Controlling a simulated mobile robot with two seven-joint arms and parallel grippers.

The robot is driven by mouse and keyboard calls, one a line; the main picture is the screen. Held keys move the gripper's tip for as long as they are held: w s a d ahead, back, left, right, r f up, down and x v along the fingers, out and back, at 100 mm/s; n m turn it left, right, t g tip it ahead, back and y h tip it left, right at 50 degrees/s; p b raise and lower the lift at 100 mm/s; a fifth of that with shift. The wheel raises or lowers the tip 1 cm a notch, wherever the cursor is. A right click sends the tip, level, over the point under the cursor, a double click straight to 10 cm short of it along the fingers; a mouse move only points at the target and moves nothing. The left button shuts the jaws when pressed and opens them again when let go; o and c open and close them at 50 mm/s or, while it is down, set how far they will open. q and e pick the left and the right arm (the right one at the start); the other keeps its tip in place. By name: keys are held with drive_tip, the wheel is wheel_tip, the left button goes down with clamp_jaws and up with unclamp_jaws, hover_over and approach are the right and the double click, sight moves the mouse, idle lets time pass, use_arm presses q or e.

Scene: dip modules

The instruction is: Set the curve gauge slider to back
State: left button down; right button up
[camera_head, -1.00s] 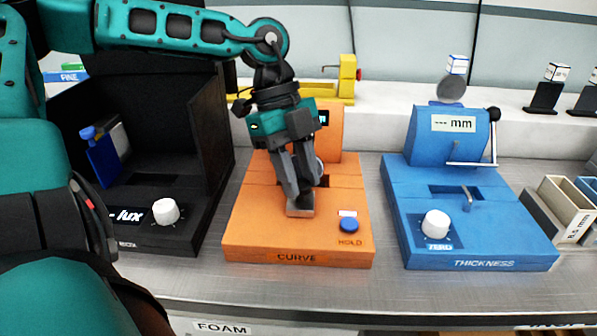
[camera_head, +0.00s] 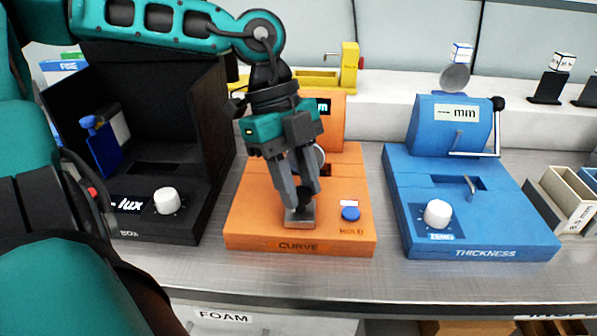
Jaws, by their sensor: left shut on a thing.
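The orange curve gauge (camera_head: 260,220) stands on the bench in the middle of the head view, with its label on the front face. Its slider (camera_head: 300,217) shows as a grey plate near the front edge, left of the blue HOLD button (camera_head: 351,213). My left gripper (camera_head: 305,198) reaches down from above, with its fingertips shut around a dark knob just above that plate. The gripper and wrist hide part of the gauge's display and middle. My right gripper is not in view.
A dark lux box (camera_head: 205,150) with a white knob stands to the left. The blue thickness gauge (camera_head: 400,170) stands to the right, with bare bench between. Pale bins (camera_head: 575,187) are at the far right. A yellow device (camera_head: 349,70) sits on the ledge behind.

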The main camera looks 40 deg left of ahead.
use_arm(q)
drive_tip(key=shift+s+d, duration=0.1)
drive_tip(key=shift+s, duration=0.05)
drive_tip(key=c, duration=0.8)
unclamp_jaws()
drive_tip(key=p+v, duration=0.2)
drive_tip(key=v, duration=1.1)
